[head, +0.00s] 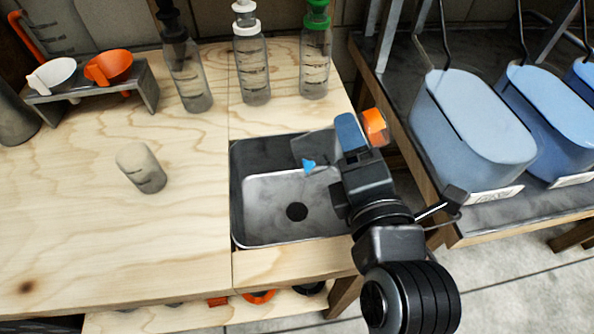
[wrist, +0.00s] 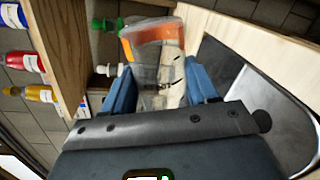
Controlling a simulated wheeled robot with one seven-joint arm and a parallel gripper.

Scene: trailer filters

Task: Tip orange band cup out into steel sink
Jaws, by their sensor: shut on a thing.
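The cup with the orange band (head: 374,127) is held in the air near the right rim of the steel sink. In the wrist view the clear cup (wrist: 155,45) sits between the blue fingers, its orange-banded end away from my palm. The cup is tilted; its exact angle and contents are unclear. My gripper (head: 328,150) is shut on the cup, above the right part of the sink. The steel sink (head: 262,190) is set into the wooden worktop, with a dark drain in its floor. It also shows at the right in the wrist view (wrist: 228,75).
A clear-grey cup (head: 142,168) stands left of the sink. Bottles with black (head: 190,75), white (head: 252,70) and green (head: 316,62) tops stand behind. A rack (head: 148,88) holds white and orange scoops. Blue bins (head: 470,120) stand close on the right. The front-left worktop is clear.

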